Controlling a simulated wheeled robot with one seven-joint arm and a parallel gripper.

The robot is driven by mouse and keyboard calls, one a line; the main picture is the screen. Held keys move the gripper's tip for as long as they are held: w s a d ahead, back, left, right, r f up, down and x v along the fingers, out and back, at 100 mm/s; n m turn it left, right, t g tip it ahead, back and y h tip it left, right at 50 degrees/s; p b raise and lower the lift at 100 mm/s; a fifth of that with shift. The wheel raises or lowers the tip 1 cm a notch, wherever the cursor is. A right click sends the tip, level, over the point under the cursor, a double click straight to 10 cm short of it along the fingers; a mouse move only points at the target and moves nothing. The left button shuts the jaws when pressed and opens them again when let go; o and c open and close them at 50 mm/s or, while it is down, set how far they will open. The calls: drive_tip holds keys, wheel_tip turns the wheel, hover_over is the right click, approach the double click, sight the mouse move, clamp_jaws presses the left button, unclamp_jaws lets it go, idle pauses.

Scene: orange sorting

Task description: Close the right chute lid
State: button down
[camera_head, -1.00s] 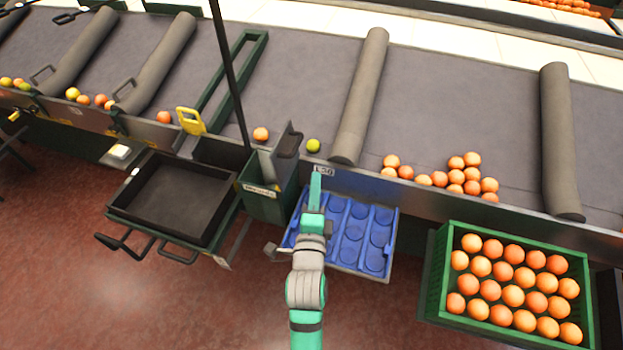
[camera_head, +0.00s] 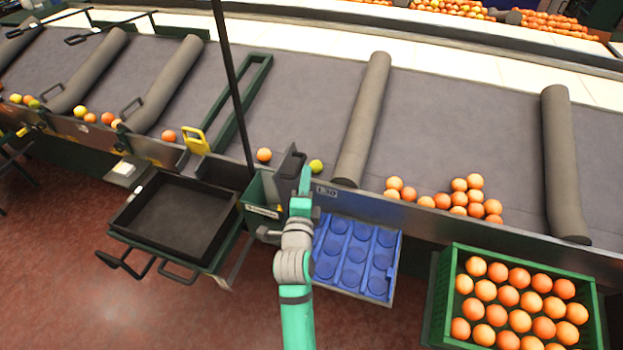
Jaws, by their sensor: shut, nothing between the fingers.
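A green chute box (camera_head: 262,211) with a white label stands at the conveyor's front edge. A dark grey upright flap (camera_head: 291,163), which looks like the right chute lid, stands raised at the box's right side. A lighter grey panel (camera_head: 268,190) slants inside the open box. My gripper (camera_head: 306,172) is shut and empty, pointing toward the conveyor, close at the right of the flap. I cannot tell whether it touches the flap. My arm hides the box's lower right part.
A blue cup tray (camera_head: 353,252) lies right of my arm, and a green crate (camera_head: 447,300) of oranges farther right. A black tray (camera_head: 178,222) sits at left.

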drive_tip(key=shift+a+r, duration=0.1)
idle(0.3)
drive_tip(key=shift+w+a+r+n+g, duration=0.15)
drive_tip(key=shift+w+a+r+n, duration=0.05)
drive_tip(key=shift+a+n, duration=0.35)
drive_tip(key=shift+w+a+r+n+g, duration=0.15)
drive_tip(key=shift+w+a+r+n, duration=0.05)
drive_tip(key=shift+a+n, duration=0.3)
drive_tip(key=w+a+f+n+g+h, duration=0.1)
drive_tip(key=w+a+f+n, duration=0.1)
drive_tip(key=a+n, duration=0.4)
drive_tip(key=w+a+f+n+g+h, duration=0.1)
drive_tip(key=w+a+f+n, duration=0.1)
drive_tip(key=a+f+n, duration=0.3)
drive_tip(key=shift+w+a+f+n+g+h, duration=0.15)
drive_tip(key=shift+w+a+n+g+h, duration=0.3)
drive_tip(key=shift+a, duration=1.35)
drive_tip(key=shift+s+f, duration=0.1)
drive_tip(key=shift+s, duration=0.05)
